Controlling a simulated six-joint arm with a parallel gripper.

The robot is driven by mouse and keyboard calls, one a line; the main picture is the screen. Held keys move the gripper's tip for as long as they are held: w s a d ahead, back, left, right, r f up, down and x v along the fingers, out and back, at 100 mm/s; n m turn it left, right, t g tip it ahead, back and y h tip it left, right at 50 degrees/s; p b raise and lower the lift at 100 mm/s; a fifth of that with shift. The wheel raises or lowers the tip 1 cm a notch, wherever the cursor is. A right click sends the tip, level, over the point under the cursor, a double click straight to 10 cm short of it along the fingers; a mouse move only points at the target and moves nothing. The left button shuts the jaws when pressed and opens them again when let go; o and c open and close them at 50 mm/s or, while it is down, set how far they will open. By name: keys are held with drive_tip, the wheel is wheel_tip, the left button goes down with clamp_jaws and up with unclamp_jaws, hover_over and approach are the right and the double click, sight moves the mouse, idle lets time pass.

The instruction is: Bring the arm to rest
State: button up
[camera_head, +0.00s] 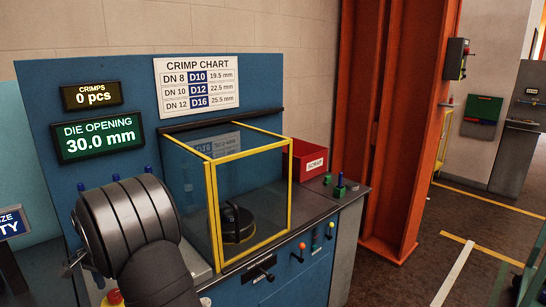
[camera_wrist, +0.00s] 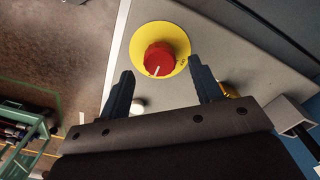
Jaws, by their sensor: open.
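My gripper (camera_wrist: 160,68) is open and empty in the wrist view, with its two dark fingers spread apart. Between and beyond the fingertips is a red knob (camera_wrist: 158,59) with a white mark, on a round yellow plate (camera_wrist: 180,38). I cannot tell how far the fingers are from the knob. In the head view my dark, ribbed arm stands large at the lower left, and the gripper itself does not show. A red and yellow button (camera_head: 114,298) peeks out beside the arm.
A blue crimping bench has a yellow-framed clear guard (camera_head: 213,215) around a black die unit (camera_head: 238,222). A red scrap bin (camera_head: 308,160) stands behind it. An orange steel column (camera_head: 392,130) rises to the right. The floor (camera_head: 420,240) beyond is open.

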drive_tip(key=shift+f, duration=1.35)
drive_tip(key=shift+r, duration=0.1)
wheel_tip(320, 180, up, 18)
drive_tip(key=f, duration=0.1)
wheel_tip(320, 180, down, 17)
drive_tip(key=shift+r, duration=0.15)
drive_tip(key=shift+f, duration=0.3)
drive_tip(key=n, duration=0.4)
drive_tip(key=shift+r, duration=0.1)
drive_tip(key=n, duration=1.2)
drive_tip(key=shift+n, duration=0.3)
